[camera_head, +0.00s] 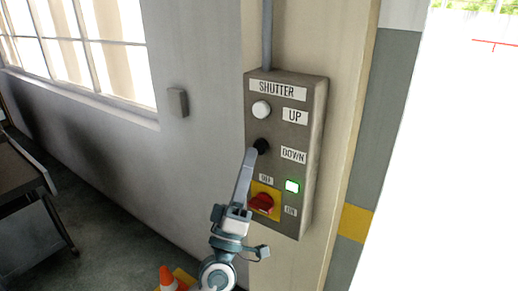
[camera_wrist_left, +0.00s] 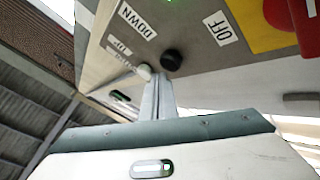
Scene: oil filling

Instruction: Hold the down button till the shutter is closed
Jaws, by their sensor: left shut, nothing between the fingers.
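The grey shutter control box (camera_head: 312,140) is on the wall, with a white UP button (camera_head: 261,110) above a black DOWN button (camera_head: 262,146). My left gripper (camera_head: 252,153) comes up from below with its fingers shut and empty, its tips at the lower left edge of the DOWN button. In the left wrist view the black button (camera_wrist_left: 172,60) shows just beyond and right of the fingertips (camera_wrist_left: 158,82). I cannot tell whether they touch it or whether it is pressed. The shutter itself is not seen; the doorway (camera_head: 450,150) at right is bright and open. My right gripper is not in view.
Below the DOWN button are a lit green lamp (camera_head: 292,186) and a red switch (camera_head: 262,203) on a yellow plate, close to my left gripper. An orange cone (camera_head: 167,279) stands on the floor. A dark cart or table (camera_head: 25,190) is at far left.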

